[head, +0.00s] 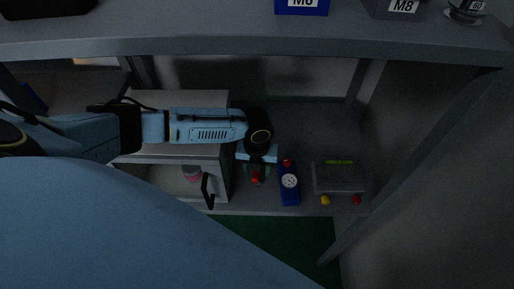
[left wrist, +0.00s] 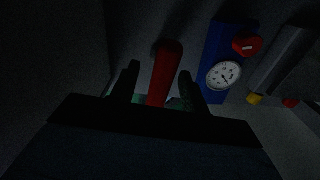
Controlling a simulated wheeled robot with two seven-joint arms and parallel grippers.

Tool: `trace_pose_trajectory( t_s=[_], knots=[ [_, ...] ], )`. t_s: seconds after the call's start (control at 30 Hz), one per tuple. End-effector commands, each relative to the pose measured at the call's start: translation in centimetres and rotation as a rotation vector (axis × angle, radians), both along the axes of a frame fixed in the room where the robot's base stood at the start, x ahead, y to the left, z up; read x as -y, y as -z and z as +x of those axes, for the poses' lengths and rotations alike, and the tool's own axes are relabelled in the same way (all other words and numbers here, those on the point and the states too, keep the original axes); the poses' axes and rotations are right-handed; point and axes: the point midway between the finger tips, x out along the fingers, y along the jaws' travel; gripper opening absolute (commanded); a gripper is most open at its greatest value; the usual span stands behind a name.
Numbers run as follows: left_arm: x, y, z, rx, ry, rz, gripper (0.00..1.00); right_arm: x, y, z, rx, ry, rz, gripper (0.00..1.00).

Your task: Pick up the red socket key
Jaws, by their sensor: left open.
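The red socket key (left wrist: 165,70) stands between the two fingers of my left gripper (left wrist: 158,92) in the left wrist view. The fingers are open, one on each side of it, and I cannot tell whether either touches it. In the head view my left gripper (head: 257,170) reaches down over the lower shelf, and a red part of the key (head: 255,178) shows just below it. The key's lower end is hidden by the gripper in the left wrist view. My right gripper is not in view.
A blue device with a dial (head: 289,182) and red knob stands close right of the gripper. A grey box (head: 340,178) with yellow and red knobs is farther right. A light cabinet (head: 180,150) with a dark handle is left. The upper shelf (head: 250,42) runs above.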

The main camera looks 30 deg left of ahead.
Motion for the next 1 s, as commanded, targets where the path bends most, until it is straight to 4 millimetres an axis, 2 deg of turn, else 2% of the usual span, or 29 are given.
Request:
trace_pose_trajectory(
  t_s=[0.1, 0.4, 0.47, 0.77, 0.87, 1.0],
  knots=[
    [0.0, 0.0, 0.0, 0.0, 0.0, 0.0, 0.45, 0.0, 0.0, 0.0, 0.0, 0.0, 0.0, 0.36],
    [0.0, 0.0, 0.0, 0.0, 0.0, 0.0, 0.06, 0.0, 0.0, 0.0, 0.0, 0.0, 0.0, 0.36],
    [0.0, 0.0, 0.0, 0.0, 0.0, 0.0, 0.0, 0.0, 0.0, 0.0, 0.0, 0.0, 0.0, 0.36],
    [0.0, -0.3, 0.1, 0.001, 0.0, 0.0, 0.0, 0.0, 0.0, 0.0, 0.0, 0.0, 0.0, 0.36],
    [0.0, -1.2, 0.1, 0.003, 0.001, -0.002, 0.0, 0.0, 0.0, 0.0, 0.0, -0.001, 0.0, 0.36],
    [0.0, -3.8, 0.2, 0.005, 0.001, -0.002, 0.0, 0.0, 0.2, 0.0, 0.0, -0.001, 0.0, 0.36]
  ],
)
